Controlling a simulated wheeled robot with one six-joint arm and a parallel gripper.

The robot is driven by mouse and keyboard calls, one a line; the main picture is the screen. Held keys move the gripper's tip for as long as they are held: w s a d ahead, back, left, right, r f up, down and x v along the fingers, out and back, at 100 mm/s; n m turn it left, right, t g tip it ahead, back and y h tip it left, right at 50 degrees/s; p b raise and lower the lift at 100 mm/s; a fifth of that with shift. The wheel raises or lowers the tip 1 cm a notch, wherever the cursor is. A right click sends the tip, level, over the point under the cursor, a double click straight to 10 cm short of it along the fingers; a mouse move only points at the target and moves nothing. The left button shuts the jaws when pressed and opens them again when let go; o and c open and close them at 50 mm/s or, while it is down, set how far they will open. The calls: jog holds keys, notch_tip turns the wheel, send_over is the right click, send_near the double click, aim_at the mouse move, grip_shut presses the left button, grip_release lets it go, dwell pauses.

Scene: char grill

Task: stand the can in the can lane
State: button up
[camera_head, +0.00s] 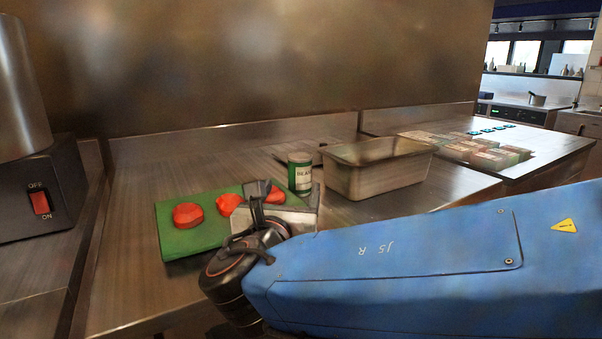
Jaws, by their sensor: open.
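The can (300,175) is green with a pale band bearing lettering. It stands upright on the steel counter, just left of the metal pan and at the right edge of the green board. My gripper (288,191) is open, low over the board's right side. Its fingers are on the near side of the can, and the picture does not show clearly whether they reach around it. The can's foot is partly hidden by the gripper. I cannot make out the can lane for certain; a thin dark edge shows on the counter behind the can.
The green board (180,240) holds red, round-cut pieces (187,215). A deep steel pan (368,179) stands right of the can. Several packets (475,152) lie on the far right counter. A black switch box (40,195) stands at left. Bare counter (130,280) lies front left.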

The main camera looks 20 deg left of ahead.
aim_at(298, 167)
jog(key=w, duration=0.2)
jog(key=w+a, duration=0.1)
jog(key=w, duration=0.5)
jog(key=shift+w+a, duration=0.25)
jog(key=shift+a, duration=0.05)
jog(key=shift+w+a+r, duration=0.1)
jog(key=shift+w+a, duration=0.2)
jog(key=shift+w, duration=0.75)
jog(key=shift+w+a+f, duration=0.1)
jog(key=shift+w+a, duration=0.15)
jog(key=shift+w, duration=0.8)
jog(key=shift+w+a+r, duration=0.1)
jog(key=shift+w+a, duration=0.2)
jog(key=shift+w, duration=0.75)
jog(key=c, duration=1.5)
jog(key=shift+o, duration=0.2)
jog(key=shift+r, duration=0.15)
